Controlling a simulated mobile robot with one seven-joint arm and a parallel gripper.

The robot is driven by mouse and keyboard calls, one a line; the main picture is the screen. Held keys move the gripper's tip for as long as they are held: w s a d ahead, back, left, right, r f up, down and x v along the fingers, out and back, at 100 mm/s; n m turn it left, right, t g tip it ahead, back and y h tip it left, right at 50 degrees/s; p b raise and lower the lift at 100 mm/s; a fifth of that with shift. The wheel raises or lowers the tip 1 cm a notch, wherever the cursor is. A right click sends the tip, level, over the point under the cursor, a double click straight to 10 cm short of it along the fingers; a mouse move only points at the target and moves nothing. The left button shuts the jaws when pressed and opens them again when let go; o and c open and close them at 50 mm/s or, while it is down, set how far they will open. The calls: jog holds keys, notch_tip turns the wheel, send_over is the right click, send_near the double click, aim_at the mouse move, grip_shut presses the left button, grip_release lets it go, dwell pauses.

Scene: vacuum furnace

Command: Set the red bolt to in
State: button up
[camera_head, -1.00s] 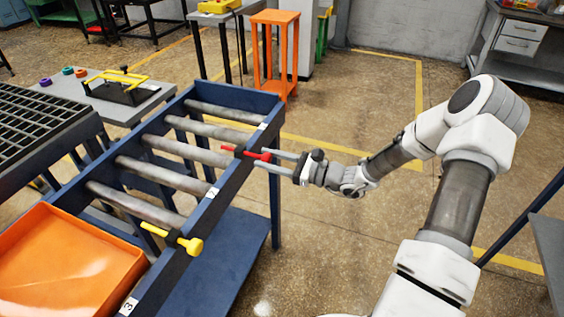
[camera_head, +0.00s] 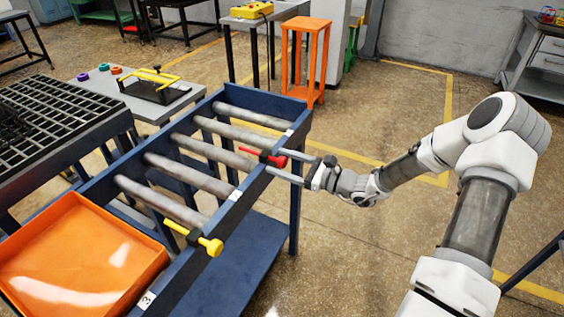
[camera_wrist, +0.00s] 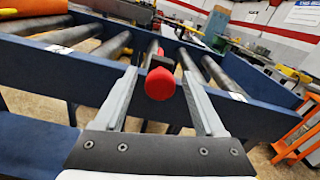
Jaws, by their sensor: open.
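The red bolt (camera_head: 265,157) runs through the near side rail of the blue roller table (camera_head: 226,213). Its red knob sticks out on my gripper's side, and a thin red rod shows over the rollers. My gripper (camera_head: 290,167) reaches in from the right with its two fingers open on either side of the knob. In the wrist view the round red knob (camera_wrist: 160,84) sits between the open fingers (camera_wrist: 160,95), with a gap on each side. The fingertips come close to the rail.
A yellow bolt (camera_head: 205,241) sits further along the same rail, near the orange tray (camera_head: 88,262). Numbered white labels mark the rail. An orange stand (camera_head: 303,56) is behind. The floor right of the table is clear around my arm.

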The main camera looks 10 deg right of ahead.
jog(key=p+v, duration=0.1)
jog(key=v, duration=1.6)
jog(key=shift+s, duration=0.1)
